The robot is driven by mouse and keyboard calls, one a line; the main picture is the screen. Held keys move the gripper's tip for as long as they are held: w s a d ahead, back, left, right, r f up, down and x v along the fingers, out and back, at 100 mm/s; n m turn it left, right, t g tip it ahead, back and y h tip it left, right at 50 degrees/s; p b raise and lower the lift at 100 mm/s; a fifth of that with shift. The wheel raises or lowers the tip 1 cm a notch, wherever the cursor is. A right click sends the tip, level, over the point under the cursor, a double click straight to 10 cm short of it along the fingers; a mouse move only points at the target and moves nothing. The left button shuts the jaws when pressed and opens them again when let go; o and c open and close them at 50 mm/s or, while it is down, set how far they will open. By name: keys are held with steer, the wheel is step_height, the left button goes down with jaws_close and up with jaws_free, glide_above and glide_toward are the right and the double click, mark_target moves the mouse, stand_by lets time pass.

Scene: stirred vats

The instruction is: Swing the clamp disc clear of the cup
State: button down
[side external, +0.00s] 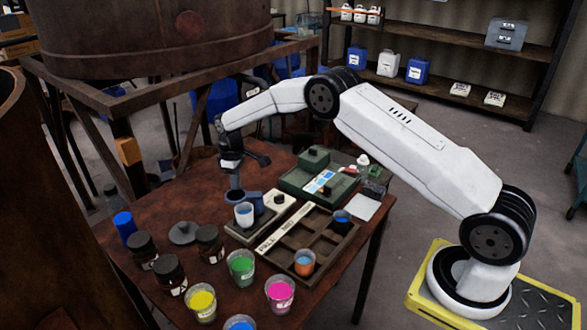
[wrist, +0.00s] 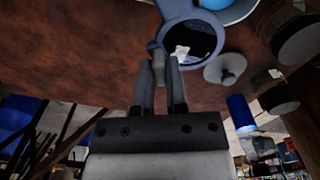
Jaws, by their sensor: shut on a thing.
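The blue-grey clamp disc (wrist: 164,34) shows in the wrist view as a round rim around a dark middle with a small white patch. A short grey post (wrist: 158,68) stands at its near edge. My gripper (wrist: 161,62) is shut on that post. In the side view my gripper (side external: 235,186) points down behind the cup (side external: 244,215), a white cup with blue in it. The cup's edge also shows at the top of the wrist view (wrist: 232,12), cut off by the frame. The disc's rim is right beside the cup; whether they overlap I cannot tell.
A divided tray (side external: 326,250) holds an orange cup and a blue cup. Open paint cups, such as the yellow (side external: 202,303) and green (side external: 241,266), stand in front. Dark jars (side external: 172,275) and a grey lid (side external: 184,232) are left. A green box (side external: 318,178) is behind.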

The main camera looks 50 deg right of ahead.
steer(key=shift+s+d+m, duration=0.1)
steer(key=shift+d+m, duration=0.7)
steer(key=shift+m, duration=0.55)
steer(key=shift+s+d+m, duration=0.1)
steer(key=shift+d+m, duration=0.65)
steer(key=shift+m, duration=0.65)
steer(key=shift+s+d+m, duration=0.1)
steer(key=shift+d+m, duration=0.7)
steer(key=shift+m, duration=0.55)
steer(key=c, duration=0.7)
jaws_free()
steer(key=shift+o, duration=0.2)
step_height(320, 180, up, 8)
